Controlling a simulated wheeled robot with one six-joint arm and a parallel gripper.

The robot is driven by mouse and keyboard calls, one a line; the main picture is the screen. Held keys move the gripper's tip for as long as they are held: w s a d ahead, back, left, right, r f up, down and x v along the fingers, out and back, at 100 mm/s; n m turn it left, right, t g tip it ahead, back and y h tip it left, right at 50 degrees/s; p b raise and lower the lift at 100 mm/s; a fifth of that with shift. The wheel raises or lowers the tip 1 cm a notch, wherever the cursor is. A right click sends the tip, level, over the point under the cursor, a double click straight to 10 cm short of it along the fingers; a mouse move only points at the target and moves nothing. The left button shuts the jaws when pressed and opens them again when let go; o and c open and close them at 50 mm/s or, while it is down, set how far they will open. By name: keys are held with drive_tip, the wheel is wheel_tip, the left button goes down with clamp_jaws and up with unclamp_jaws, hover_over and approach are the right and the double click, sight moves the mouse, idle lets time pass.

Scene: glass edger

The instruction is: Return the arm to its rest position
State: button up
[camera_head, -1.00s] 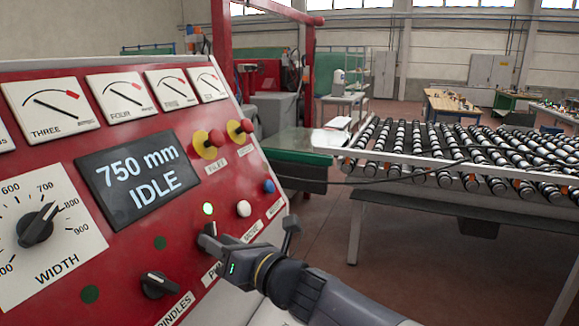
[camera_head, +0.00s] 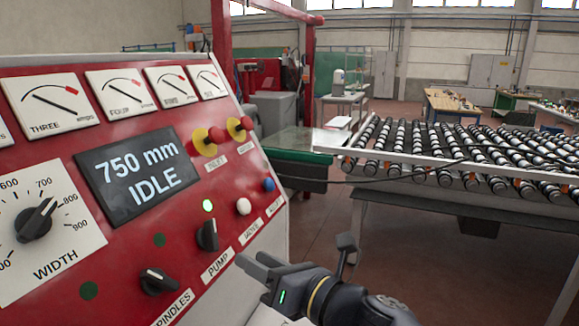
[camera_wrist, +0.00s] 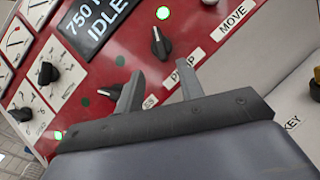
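My gripper (camera_head: 243,261) is in front of the red control panel (camera_head: 110,240), just below and right of the black PUMP knob (camera_head: 207,235). In the wrist view its two fingers (camera_wrist: 158,92) stand apart with nothing between them, and the PUMP knob (camera_wrist: 161,43) lies beyond them, clear of both. The knob points upright, and a green lamp (camera_head: 208,205) above it is lit. The display (camera_head: 139,175) reads 750 mm IDLE.
The panel also carries a WIDTH dial (camera_head: 36,220), a SPINDLES knob (camera_head: 157,281), two red mushroom buttons (camera_head: 214,136), and white and blue buttons (camera_head: 243,206). A roller conveyor (camera_head: 460,155) stands to the right. Open floor (camera_head: 320,225) lies between.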

sight(217, 238)
drive_tip(key=x, duration=0.9)
drive_tip(key=shift+w+a+p, duration=0.15)
drive_tip(key=shift+a+p, duration=0.25)
drive_tip(key=shift+w+f+n+g, duration=0.2)
drive_tip(key=shift+n+g, duration=0.1)
drive_tip(key=shift+n, duration=0.1)
drive_tip(key=n+g+y, duration=0.1)
drive_tip(key=n+y, duration=0.1)
drive_tip(key=n, duration=0.1)
drive_tip(key=shift+w+d, duration=0.1)
drive_tip(key=shift+d, duration=0.1)
drive_tip(key=n+g, duration=0.1)
drive_tip(key=n, duration=0.1)
drive_tip(key=n+g+y, duration=0.1)
drive_tip(key=n+g, duration=0.1)
drive_tip(key=n, duration=0.1)
drive_tip(key=shift+w+y, duration=0.1)
drive_tip(key=shift+y, duration=0.2)
drive_tip(key=shift+n, duration=0.3)
